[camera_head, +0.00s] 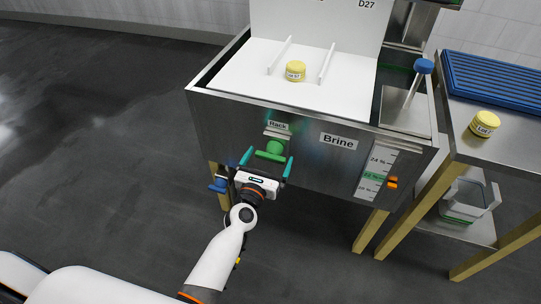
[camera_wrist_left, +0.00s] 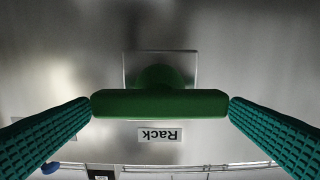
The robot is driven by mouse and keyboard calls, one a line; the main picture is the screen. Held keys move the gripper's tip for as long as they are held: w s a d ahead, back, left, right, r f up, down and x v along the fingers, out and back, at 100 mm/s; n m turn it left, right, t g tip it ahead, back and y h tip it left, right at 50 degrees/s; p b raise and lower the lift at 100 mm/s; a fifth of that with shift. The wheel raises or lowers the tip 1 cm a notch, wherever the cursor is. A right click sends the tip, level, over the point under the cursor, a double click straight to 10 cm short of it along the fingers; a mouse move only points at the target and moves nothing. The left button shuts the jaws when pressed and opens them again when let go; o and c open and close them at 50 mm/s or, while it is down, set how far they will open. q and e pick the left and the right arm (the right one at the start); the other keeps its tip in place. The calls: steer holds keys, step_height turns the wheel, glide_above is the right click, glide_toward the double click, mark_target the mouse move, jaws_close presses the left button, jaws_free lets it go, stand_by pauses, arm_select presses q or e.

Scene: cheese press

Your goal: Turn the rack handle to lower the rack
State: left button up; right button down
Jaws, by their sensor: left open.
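The green rack handle (camera_head: 271,151) sticks out from the front of the steel brine tank, just under the "Rack" label (camera_head: 278,125). Its bar lies level in the left wrist view (camera_wrist_left: 160,103). My left gripper (camera_head: 266,166) is open, with one teal finger at each end of the bar. In the left wrist view the fingertips (camera_wrist_left: 160,108) are very close to the bar's ends; I cannot tell if they touch. The white rack (camera_head: 240,82) is at the top of the tank and carries a yellow cheese (camera_head: 295,71). My right gripper is not in view.
The "Brine" tank (camera_head: 310,160) has a percentage scale (camera_head: 376,172) with an orange marker at its right. A blue-knobbed lever (camera_head: 423,67) stands at the tank's right corner. A side table holds another yellow cheese (camera_head: 485,124) and a blue tray (camera_head: 495,78). The floor at left is clear.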

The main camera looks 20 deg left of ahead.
arm_select(q)
steer(key=shift+w, duration=0.95)
steer(key=shift+c, duration=0.2)
steer(key=c, duration=0.9)
steer(key=shift+o, duration=0.2)
